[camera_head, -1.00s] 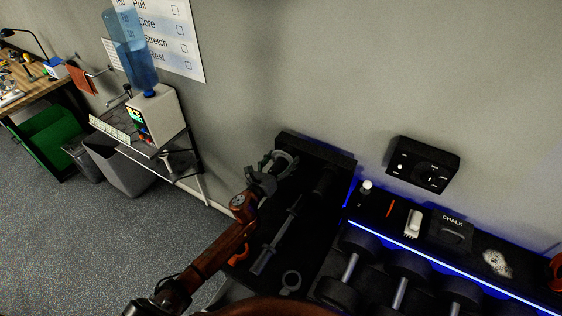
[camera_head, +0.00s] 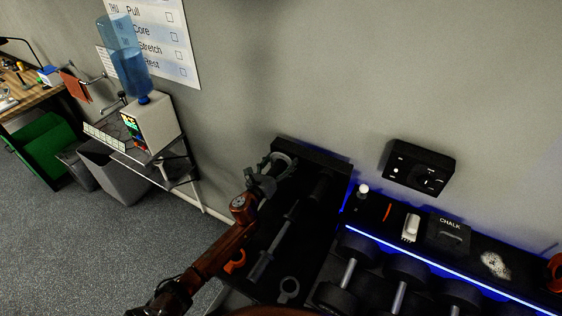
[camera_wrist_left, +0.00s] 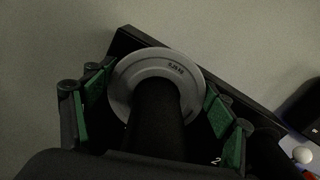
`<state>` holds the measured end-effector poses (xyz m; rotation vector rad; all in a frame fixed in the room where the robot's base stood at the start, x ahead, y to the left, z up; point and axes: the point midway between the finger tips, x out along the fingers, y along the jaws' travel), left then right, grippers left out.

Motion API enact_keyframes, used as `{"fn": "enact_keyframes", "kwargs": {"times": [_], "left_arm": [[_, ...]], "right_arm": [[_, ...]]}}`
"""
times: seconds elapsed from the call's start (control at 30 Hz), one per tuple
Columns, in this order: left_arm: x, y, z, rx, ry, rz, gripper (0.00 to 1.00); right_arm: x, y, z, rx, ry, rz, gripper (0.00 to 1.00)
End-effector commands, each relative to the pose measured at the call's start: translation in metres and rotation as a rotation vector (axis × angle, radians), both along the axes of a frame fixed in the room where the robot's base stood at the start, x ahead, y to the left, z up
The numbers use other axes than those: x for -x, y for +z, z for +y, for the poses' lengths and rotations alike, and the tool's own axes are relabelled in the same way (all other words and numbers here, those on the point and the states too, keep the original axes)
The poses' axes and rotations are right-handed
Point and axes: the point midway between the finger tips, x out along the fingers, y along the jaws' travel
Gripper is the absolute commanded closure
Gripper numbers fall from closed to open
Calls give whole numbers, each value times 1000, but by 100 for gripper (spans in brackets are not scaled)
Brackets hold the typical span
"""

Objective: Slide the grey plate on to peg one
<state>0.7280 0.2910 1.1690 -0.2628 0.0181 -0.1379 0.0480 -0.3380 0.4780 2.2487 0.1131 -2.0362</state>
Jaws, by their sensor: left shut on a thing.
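The grey plate (camera_head: 284,161) is at the far end of the black rack (camera_head: 312,152), by the wall. It shows as a pale disc in the left wrist view (camera_wrist_left: 125,82). My left gripper (camera_head: 268,178) is shut on the plate, with a green-padded finger on either side of its rim. In the wrist view a thick dark cylinder (camera_wrist_left: 157,118) lines up with the plate's centre and looks like a peg. It hides the lower middle of the plate, so I cannot tell how far the plate is around it. A "2" mark shows at lower right. My right gripper is out of view.
A dark bar (camera_head: 276,238), a grey ring (camera_head: 289,288) and an orange clip (camera_head: 235,262) are near my left arm. Dumbbells (camera_head: 350,268) and a chalk box (camera_head: 448,232) are at right. A black wall box (camera_head: 420,167) hangs above them. Open floor lies left.

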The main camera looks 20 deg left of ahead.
Motion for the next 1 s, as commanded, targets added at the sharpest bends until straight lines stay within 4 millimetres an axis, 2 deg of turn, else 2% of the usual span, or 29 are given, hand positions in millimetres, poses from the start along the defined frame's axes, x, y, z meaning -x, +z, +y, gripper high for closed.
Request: {"fn": "enact_keyframes", "kwargs": {"times": [0.17,0.2,0.5,0.83,1.0], "left_arm": [[-1,1,0,-1,0,-2,54],[-1,1,0,0,-1,-1,22],[-1,0,0,0,0,-1,2],[2,-1,1,0,0,2,2],[23,-2,4,-1,1,3,2]], "right_arm": [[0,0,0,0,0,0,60],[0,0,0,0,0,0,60],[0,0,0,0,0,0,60],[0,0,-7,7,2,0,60],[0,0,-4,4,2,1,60]]}}
